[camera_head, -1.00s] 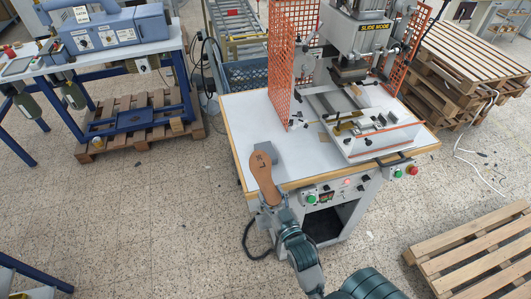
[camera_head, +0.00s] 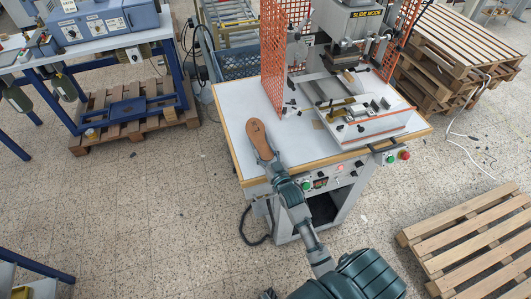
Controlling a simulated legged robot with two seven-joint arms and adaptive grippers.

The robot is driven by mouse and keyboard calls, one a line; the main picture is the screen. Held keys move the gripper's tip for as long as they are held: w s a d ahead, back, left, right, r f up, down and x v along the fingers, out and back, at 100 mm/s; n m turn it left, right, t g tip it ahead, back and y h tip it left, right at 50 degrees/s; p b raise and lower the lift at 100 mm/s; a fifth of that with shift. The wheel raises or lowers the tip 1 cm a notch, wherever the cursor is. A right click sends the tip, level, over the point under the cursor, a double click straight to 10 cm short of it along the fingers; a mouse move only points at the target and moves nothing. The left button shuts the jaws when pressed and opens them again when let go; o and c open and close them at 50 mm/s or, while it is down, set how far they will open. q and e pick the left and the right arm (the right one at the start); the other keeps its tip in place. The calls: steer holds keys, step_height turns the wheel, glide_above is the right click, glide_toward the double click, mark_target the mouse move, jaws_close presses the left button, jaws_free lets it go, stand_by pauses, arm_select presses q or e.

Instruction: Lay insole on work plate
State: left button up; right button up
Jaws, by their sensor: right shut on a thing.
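A brown insole (camera_head: 258,136) with dark marks near its far end is above the left front part of the white machine table. My right gripper (camera_head: 270,160) is shut on the insole's near end, close to the table's front edge. The fingertips are small and partly hidden. My left gripper is not in view.
An orange mesh guard (camera_head: 284,62) stands between the insole and the press (camera_head: 355,35). The white table (camera_head: 236,112) is clear around the insole. Buttons and a handle (camera_head: 384,146) are along the front. A pallet (camera_head: 475,240) lies at lower right.

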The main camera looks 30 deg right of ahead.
steer(key=shift+f, duration=0.15)
steer(key=shift+f, duration=0.15)
steer(key=o, duration=1)
steer(key=shift+b, duration=0.3)
steer(key=shift+f+b, duration=0.2)
steer(key=shift+b, duration=0.3)
steer(key=s+a+b, duration=0.1)
steer(key=s+a, duration=0.1)
steer(key=s, duration=1.5)
steer(key=shift+s+a, duration=0.2)
steer(key=shift+s, duration=0.05)
